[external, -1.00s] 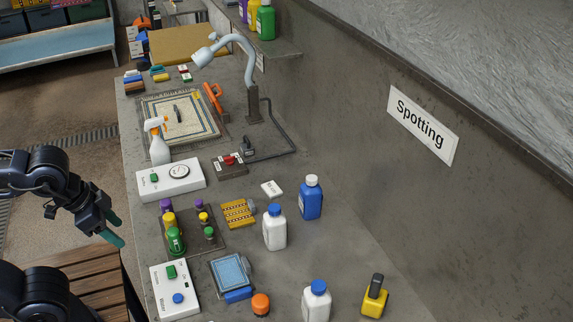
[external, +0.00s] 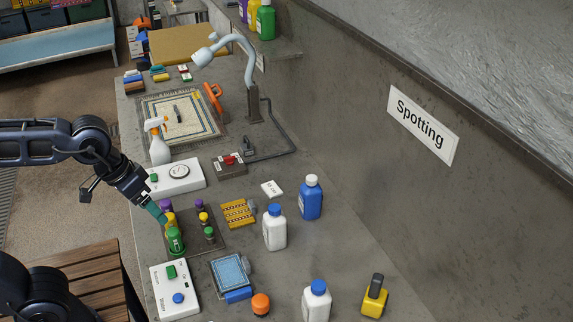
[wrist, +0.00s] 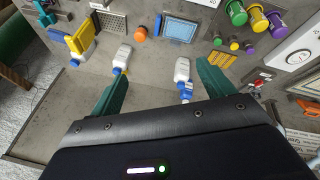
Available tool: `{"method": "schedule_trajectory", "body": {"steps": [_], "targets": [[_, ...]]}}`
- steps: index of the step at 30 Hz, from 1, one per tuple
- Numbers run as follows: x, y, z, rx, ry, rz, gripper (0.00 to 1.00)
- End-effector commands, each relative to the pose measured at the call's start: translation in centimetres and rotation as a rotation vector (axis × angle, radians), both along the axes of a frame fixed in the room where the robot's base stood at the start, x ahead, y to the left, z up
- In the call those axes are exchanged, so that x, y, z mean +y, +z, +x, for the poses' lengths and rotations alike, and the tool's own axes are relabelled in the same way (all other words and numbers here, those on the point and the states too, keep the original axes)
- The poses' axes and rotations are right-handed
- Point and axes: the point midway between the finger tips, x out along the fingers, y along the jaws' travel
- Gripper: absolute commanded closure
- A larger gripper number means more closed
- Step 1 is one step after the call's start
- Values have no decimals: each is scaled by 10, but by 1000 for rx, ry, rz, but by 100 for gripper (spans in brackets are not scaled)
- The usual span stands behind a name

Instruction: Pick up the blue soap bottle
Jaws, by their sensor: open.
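The blue soap bottle (external: 311,199) with a white cap stands upright on the grey bench in the external view, near the wall and to the right of a white bottle. My gripper (external: 156,213) is over the left edge of the bench, near the small colored bottles and well to the left of the blue bottle. In the wrist view my gripper (wrist: 162,82) has its teal fingers spread apart, with nothing between them in its grasp.
A white blue-capped bottle (external: 275,230) stands between my gripper and the blue bottle. Another white bottle (external: 316,301) and a yellow bottle (external: 375,298) stand nearer the front. Colored bottles (external: 175,240) sit on a tray. Bare bench lies around the blue bottle's right side.

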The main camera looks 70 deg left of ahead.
Motion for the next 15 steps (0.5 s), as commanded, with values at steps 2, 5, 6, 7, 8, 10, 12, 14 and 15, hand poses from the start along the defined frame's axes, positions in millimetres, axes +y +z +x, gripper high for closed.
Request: {"method": "schedule_trajectory", "body": {"steps": [2,5,6,7,8,10,12,14,15], "targets": [[4,4,25,17,86,-52,19],[9,9,54,33,198,-120,19],[11,10,66,41,241,-147,19],[13,11,75,45,275,-166,19],[15,11,84,51,309,-186,19],[20,12,105,64,387,-231,19],[26,11,127,77,466,-275,19],[32,11,145,88,534,-314,19],[36,10,158,96,580,-340,19]]}}
